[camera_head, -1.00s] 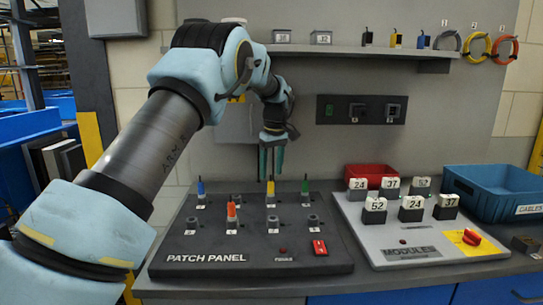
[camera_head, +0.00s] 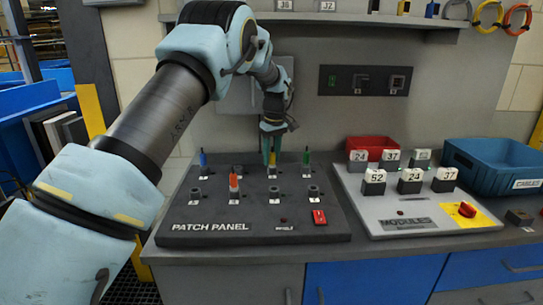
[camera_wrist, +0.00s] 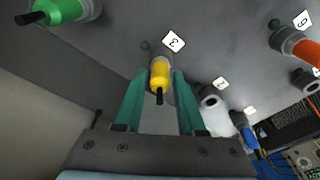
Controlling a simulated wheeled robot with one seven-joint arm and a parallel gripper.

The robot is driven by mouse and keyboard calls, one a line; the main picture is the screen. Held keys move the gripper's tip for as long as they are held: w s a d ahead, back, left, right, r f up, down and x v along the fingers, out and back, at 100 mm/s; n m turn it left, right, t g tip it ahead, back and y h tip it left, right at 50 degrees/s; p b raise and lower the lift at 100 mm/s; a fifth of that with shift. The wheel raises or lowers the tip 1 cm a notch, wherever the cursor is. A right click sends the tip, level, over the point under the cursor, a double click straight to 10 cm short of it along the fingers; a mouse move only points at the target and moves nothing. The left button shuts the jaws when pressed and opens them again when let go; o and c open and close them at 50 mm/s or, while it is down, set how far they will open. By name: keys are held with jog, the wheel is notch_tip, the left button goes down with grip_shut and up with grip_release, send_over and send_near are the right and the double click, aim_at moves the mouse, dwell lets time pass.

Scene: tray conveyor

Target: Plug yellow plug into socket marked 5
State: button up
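The yellow plug (camera_wrist: 160,75) stands in a back-row socket of the patch panel (camera_head: 180,237). The label beside it reads 3 in the wrist view. In the head view the yellow plug (camera_head: 272,157) is partly hidden by my gripper (camera_head: 269,155). My gripper (camera_wrist: 160,95) is open, with one green finger on each side of the yellow plug and narrow gaps between. An empty socket (camera_head: 196,196) is at the front left of the panel, left of the orange plug (camera_head: 234,184); its label is too small to read.
A blue plug (camera_head: 203,161) and a green plug (camera_head: 306,160) stand in the back row. Empty sockets are at the front right (camera_head: 313,192) and between blue and yellow. The modules panel (camera_head: 410,218), a red bin (camera_head: 372,147) and a blue bin (camera_head: 490,170) are at the right.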

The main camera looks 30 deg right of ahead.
grip_shut()
jog(key=shift+r, duration=0.25)
jog(key=shift+r+p, duration=0.6)
jog(key=shift+p, duration=0.05)
jog(key=shift+r, duration=0.25)
jog(key=shift+r+p, duration=0.35)
jog(key=shift+p, duration=0.1)
jog(key=shift+r, duration=0.2)
jog(key=shift+r+p, duration=1.6)
jog(key=shift+r, duration=0.4)
